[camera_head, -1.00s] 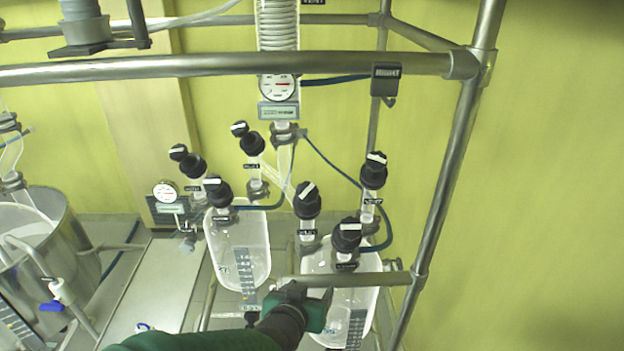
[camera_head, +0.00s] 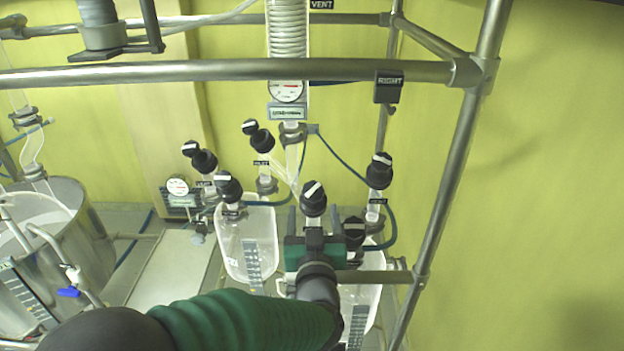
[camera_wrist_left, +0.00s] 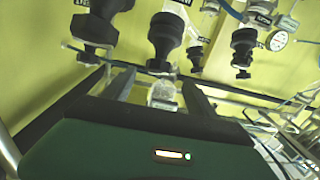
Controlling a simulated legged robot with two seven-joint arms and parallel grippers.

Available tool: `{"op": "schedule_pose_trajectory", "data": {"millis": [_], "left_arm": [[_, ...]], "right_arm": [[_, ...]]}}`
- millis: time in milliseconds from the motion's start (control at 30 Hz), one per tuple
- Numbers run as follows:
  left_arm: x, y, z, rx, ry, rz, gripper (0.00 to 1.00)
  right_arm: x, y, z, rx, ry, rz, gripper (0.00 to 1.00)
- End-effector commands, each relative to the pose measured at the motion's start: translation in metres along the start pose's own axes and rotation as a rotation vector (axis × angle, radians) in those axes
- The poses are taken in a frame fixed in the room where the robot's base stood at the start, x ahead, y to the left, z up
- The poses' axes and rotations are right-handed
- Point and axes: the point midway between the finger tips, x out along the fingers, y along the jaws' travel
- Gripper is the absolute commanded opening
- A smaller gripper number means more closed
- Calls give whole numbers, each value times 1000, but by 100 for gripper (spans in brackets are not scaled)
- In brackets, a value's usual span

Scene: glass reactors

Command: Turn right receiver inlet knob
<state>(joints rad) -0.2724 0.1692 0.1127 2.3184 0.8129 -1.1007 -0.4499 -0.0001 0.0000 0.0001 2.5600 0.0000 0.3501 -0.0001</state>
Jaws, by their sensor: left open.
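The right receiver (camera_head: 362,300) is a clear glass vessel at lower centre-right of the head view, partly hidden by my left arm. Its inlet knob (camera_head: 313,196), black with a white bar on top, stands on a glass neck. My left gripper (camera_head: 314,214) is open just below this knob, with one finger on each side of the neck. In the left wrist view, the fingers (camera_wrist_left: 158,84) point up toward a black knob (camera_wrist_left: 167,38), which seems to be the same one. A clear glass piece shows between them. Contact cannot be told. My right gripper is not in view.
Another black knob (camera_head: 380,170) stands to the right, and one (camera_head: 353,232) sits close beside my gripper. The left receiver (camera_head: 246,240) with its own knobs is at left. A metal rail (camera_head: 220,70) crosses above, and a post (camera_head: 446,180) stands at right.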

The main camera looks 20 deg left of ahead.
Motion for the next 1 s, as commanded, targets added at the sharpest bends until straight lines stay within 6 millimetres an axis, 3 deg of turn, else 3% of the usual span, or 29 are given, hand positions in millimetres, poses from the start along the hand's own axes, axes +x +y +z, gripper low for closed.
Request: {"op": "schedule_pose_trajectory", "data": {"millis": [200, 400, 567, 800, 1000], "left_arm": [[59, -2, -4, 2, -3, -4, 67], [98, 0, -4, 0, -1, 0, 67], [111, -1, -1, 0, -1, 0, 67], [112, -1, 0, 0, -1, 1, 67], [112, 0, 0, 0, -1, 1, 41]], "right_arm": [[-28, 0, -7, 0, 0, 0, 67], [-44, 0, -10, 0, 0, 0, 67], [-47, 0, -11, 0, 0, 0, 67], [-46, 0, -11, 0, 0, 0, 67], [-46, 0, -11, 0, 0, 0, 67]]}}
